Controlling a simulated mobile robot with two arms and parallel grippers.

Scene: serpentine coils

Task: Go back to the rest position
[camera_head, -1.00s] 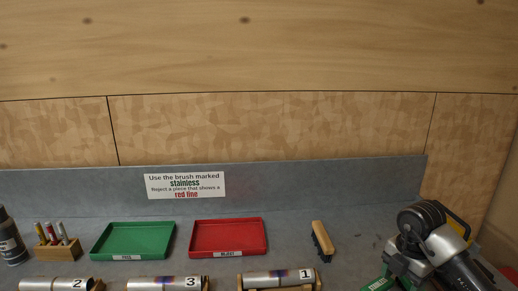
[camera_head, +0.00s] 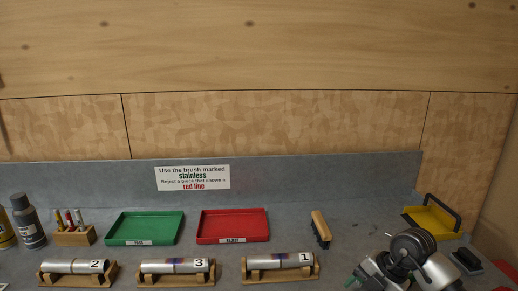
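My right arm comes in at the bottom right, with a black and silver wrist. Its gripper (camera_head: 368,275) is partly in view at the bottom edge, and its fingers cannot be made out. A small green patch shows beside it; I cannot tell whether it is held. My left gripper is not in view. Three metal tubes lie on wooden cradles along the front: tube 2 (camera_head: 68,266), tube 3 (camera_head: 170,266) and tube 1 (camera_head: 275,261). A wooden-backed brush (camera_head: 321,227) lies right of the trays.
A green tray (camera_head: 146,226) and a red tray (camera_head: 234,224) stand behind the tubes. A wooden marker holder (camera_head: 75,236) and a dark bottle (camera_head: 30,226) are at left. A yellow holder with a black handle (camera_head: 432,217) and a dark block (camera_head: 466,261) are at right.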

